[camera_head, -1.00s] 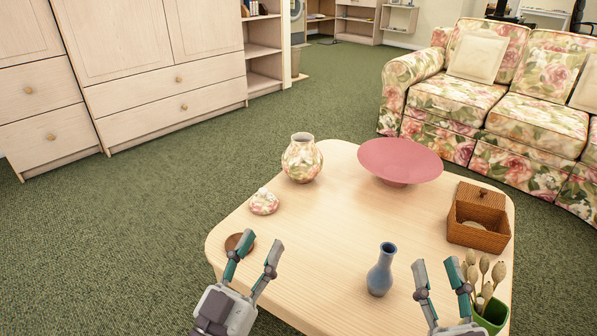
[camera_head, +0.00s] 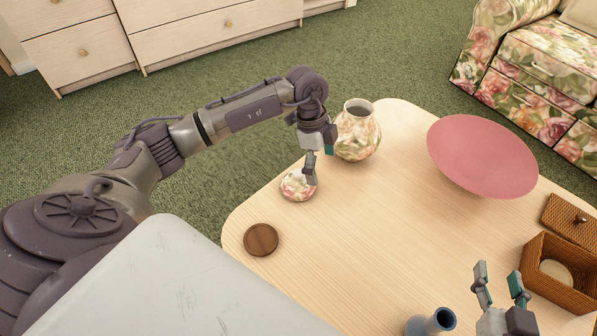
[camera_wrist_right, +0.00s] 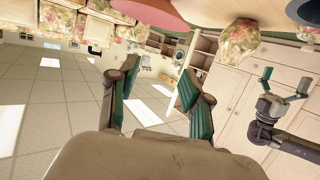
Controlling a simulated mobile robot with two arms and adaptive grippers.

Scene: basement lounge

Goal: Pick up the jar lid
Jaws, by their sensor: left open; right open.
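The jar lid (camera_head: 296,189) is a small floral dome lying on the left part of the wooden table, in front of the matching floral jar (camera_head: 357,137). The jar is upright with its mouth uncovered. My left gripper (camera_head: 318,165) points down at the lid, open, with one finger overlapping the lid's upper right side in the head view. I cannot tell whether it touches. My right gripper (camera_head: 498,273) is open and empty over the table's front right. Its fingers also show in the right wrist view (camera_wrist_right: 158,75), with the jar (camera_wrist_right: 240,42) beyond.
A brown wooden disc (camera_head: 261,239) lies near the table's left edge. A pink bowl (camera_head: 480,155), a wicker box (camera_head: 545,290) and a blue vase (camera_head: 432,322) stand to the right. The middle of the table (camera_head: 390,225) is clear.

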